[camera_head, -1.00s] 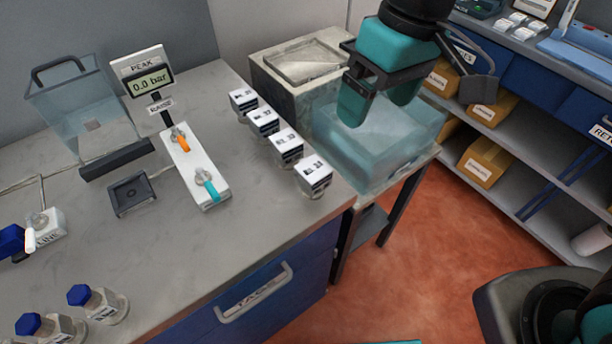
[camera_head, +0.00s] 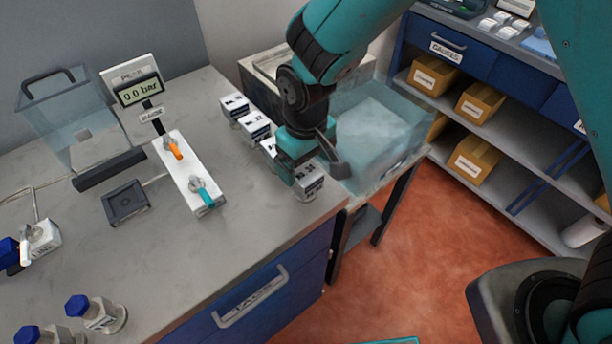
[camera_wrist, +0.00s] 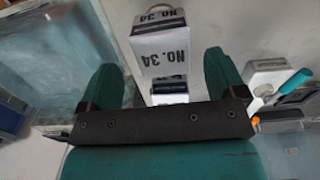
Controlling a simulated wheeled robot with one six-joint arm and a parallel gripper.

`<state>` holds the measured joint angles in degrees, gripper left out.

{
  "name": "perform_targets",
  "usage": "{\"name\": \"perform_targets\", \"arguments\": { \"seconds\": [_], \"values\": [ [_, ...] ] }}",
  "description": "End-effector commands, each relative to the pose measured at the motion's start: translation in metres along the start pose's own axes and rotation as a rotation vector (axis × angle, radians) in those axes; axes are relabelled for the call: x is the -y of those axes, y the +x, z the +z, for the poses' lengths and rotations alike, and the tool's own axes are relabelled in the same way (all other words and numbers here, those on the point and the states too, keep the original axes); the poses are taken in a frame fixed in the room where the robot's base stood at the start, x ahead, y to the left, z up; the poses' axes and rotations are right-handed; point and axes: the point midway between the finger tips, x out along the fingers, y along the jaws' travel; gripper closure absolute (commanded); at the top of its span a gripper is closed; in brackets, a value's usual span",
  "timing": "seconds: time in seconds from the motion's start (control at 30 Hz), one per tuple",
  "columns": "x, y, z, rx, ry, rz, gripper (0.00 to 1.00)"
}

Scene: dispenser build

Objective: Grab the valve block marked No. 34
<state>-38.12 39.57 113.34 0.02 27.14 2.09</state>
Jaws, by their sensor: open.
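The valve block marked No. 34 (camera_wrist: 160,48) is a white-topped block with black lettering, seen upright in the wrist view just beyond the gap between my fingers. It appears to be the nearest block of the row (camera_head: 309,181) in the head view, at the counter's right edge and partly hidden by my gripper. My gripper (camera_head: 294,165) is open and empty, low over the row beside this block; its two teal fingers also show in the wrist view (camera_wrist: 164,72). I cannot tell whether they touch anything.
Other similar blocks stand close by: one (camera_head: 235,105) at the far end, one (camera_head: 255,126) after it, and one (camera_head: 269,147) partly behind my gripper. A clear tank (camera_head: 385,125) stands to the right. A white panel with levers (camera_head: 188,175) lies left, with bare counter between.

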Motion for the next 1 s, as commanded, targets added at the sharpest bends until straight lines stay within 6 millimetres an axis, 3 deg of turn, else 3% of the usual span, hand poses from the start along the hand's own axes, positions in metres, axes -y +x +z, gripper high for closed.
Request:
{"name": "perform_targets", "arguments": {
  "seconds": [0.17,0.5,0.73,1.0],
  "values": [
    [0.001,0.011,0.001,0.003,-0.001,0.0,0.11],
    [0.003,0.053,0.001,0.001,0.0,-0.001,0.11],
    [0.003,0.056,0.001,-0.002,0.0,-0.001,0.11],
    [0.003,0.055,0.001,-0.001,0.0,-0.001,0.7]
  ]
}}
